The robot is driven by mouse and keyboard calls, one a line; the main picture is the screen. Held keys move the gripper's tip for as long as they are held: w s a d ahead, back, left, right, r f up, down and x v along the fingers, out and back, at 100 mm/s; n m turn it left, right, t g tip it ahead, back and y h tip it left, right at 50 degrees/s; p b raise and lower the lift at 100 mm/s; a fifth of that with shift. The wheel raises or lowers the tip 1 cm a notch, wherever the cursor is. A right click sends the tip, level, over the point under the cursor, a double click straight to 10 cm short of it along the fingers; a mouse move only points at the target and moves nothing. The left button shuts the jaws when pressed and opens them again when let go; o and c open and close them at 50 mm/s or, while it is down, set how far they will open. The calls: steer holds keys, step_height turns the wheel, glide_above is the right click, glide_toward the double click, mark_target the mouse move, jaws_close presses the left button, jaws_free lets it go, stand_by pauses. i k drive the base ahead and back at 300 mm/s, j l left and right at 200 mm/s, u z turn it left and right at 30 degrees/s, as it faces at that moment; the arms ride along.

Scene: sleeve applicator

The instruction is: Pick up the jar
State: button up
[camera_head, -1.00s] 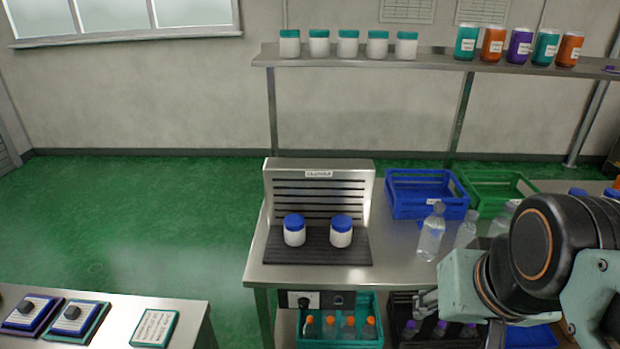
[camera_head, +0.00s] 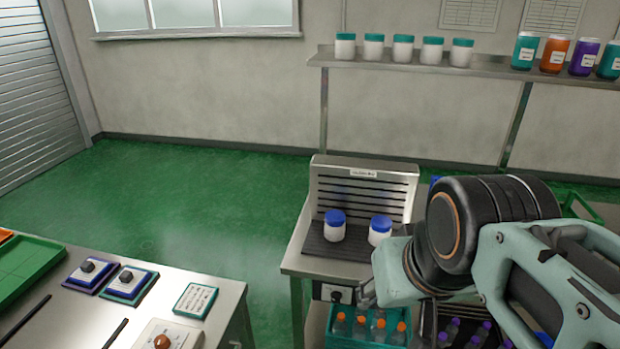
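Two white jars with blue lids stand upright on the dark ribbed base of a metal station, a left jar (camera_head: 334,232) and a right jar (camera_head: 379,238). The frames do not show which jar is meant. The right jar's lower right side is close to my arm's outline in the picture. My gripper (camera_head: 367,293) shows only as a small piece below the jars, at the bench's front edge. My own arm hides most of it, so its opening cannot be made out. Several white jars with teal lids (camera_head: 403,50) stand on the wall shelf.
The metal station (camera_head: 362,190) sits on a steel bench (camera_head: 297,250), with a crate (camera_head: 340,343) of orange-capped bottles below. A second table (camera_head: 222,290) at the lower left holds blocks and a card. Green floor (camera_head: 200,195) is free between them.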

mark_target(335, 222)
steer(key=z, duration=0.65)
steer(key=j+z, duration=0.15)
steer(key=z, duration=0.3)
steer(key=i+j+z, duration=0.1)
steer(key=z, duration=0.35)
steer(key=j+u, duration=0.2)
steer(key=j, duration=0.6)
steer(key=i+j+z, duration=0.2)
steer(key=k, duration=0.1)
